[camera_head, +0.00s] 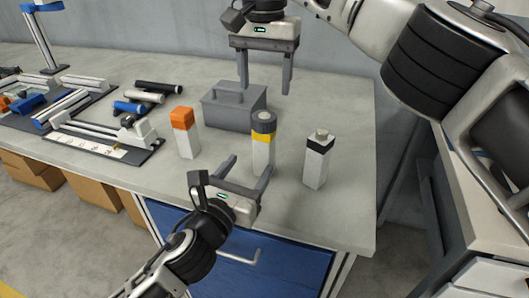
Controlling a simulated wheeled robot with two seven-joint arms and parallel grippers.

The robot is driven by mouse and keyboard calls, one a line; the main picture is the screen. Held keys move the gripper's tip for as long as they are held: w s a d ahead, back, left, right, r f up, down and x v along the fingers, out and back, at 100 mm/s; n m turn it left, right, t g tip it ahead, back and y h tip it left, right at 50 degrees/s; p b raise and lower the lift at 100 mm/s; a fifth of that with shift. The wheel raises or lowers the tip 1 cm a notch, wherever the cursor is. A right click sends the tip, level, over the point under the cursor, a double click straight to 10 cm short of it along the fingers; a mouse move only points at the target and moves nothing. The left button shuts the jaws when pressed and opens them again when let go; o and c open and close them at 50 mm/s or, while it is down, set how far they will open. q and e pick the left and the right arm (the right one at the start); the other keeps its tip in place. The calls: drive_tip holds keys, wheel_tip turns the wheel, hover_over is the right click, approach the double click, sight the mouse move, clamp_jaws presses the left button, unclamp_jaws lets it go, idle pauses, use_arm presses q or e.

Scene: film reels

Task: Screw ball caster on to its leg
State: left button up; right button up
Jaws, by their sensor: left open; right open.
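Three upright white legs stand on the grey table. One has an orange top (182,118), the middle leg (261,153) has a yellow band, and the right leg (314,167) has a black band. A dark grey round piece (264,121), which looks like a ball caster, sits on top of the yellow band. A small silver knob (321,135) tops the black-banded leg. My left gripper (248,166) is open and empty, low in front of the middle leg, its right fingertip close to it in the picture. My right gripper (265,90) is open and empty above and behind that leg.
A grey box with a handle (232,110) stands behind the legs. Dark, white and blue cylinders (147,97) and rail assemblies (85,104) lie at the left. A blue drawer (270,258) is below the table edge. The table's right side is clear.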

sight(261, 149)
use_arm(q)
drive_tip(key=x, duration=0.9)
drive_tip(key=shift+w+d, duration=0.1)
drive_tip(key=shift+w, duration=0.2)
clamp_jaws()
use_arm(e)
drive_tip(key=m, duration=1.8)
